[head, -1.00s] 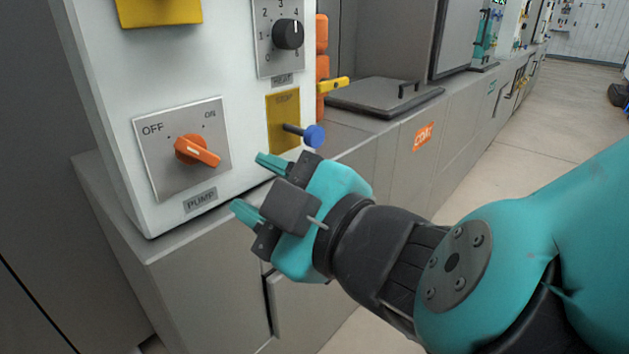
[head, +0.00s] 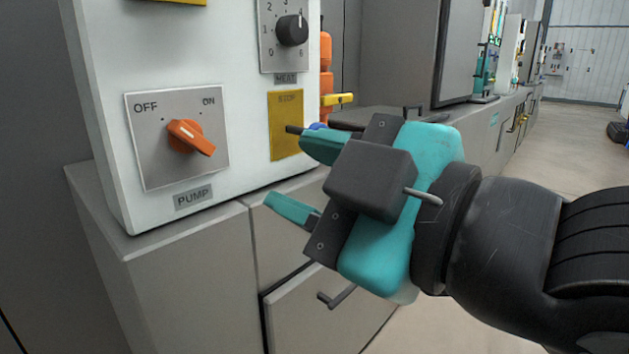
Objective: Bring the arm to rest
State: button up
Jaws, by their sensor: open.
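My gripper (head: 302,180) is open and empty, its two teal fingers apart and pointing left. It hangs in front of the grey cabinet, right of the white control panel (head: 245,60). The upper finger overlaps the blue-knobbed lever (head: 317,126) by the yellow STOP plate (head: 286,140) in the picture and hides most of it; I cannot tell whether they touch. My wrist and forearm reach in from the right edge.
The orange PUMP switch (head: 190,137) and the black HEAT dial (head: 292,30) are on the panel. A yellow-handled valve (head: 338,99) sits behind it. A grey cabinet row (head: 225,285) runs under the panel and back to the right. Open floor (head: 560,140) lies at right.

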jog(key=w+d+f+m+g+h, duration=0.35)
jog(key=d+f+m+h, duration=0.35)
jog(key=f, duration=0.4)
jog(key=s+d+f+m+g+h, duration=0.3)
jog(key=s+d+f+m+g, duration=0.2)
jog(key=s+d+g, duration=0.3)
notch_tip(320, 180, up, 35)
jog(key=p, duration=3.5)
jog(key=shift+w+d, duration=0.3)
jog(key=shift+d, duration=0.15)
